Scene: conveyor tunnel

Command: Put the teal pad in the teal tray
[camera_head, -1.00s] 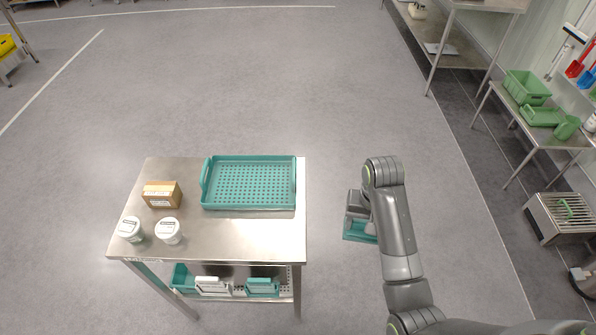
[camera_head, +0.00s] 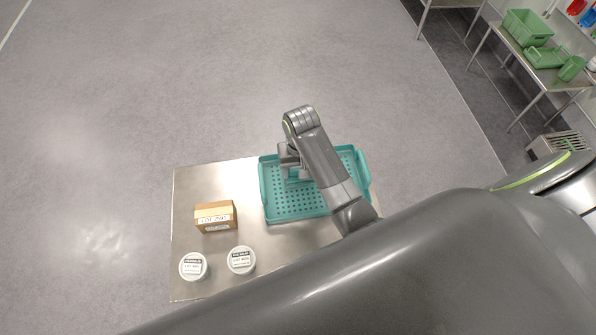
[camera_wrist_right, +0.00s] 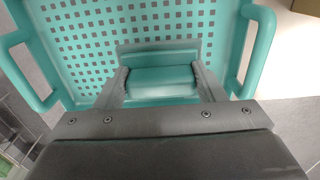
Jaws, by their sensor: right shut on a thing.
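The teal tray (camera_head: 300,209), with a perforated floor and raised handles, sits on the steel table. It also fills the upper part of the right wrist view (camera_wrist_right: 90,50). My right gripper (camera_head: 291,166) is over the tray's left-middle part, pointing down. In the right wrist view, my right gripper (camera_wrist_right: 160,85) is shut on the teal pad (camera_wrist_right: 160,80), a block with a flat plate at its far side. Only a bit of teal shows under the gripper in the head view, and the gap between pad and tray floor is hard to judge. My left gripper is not in view.
A cardboard box (camera_head: 215,216) and two white lidded tubs, one at the left (camera_head: 193,266) and one nearer the middle (camera_head: 241,260), stand on the steel table (camera_head: 195,184) left of the tray. Green containers (camera_head: 528,27) stand on a far table at right.

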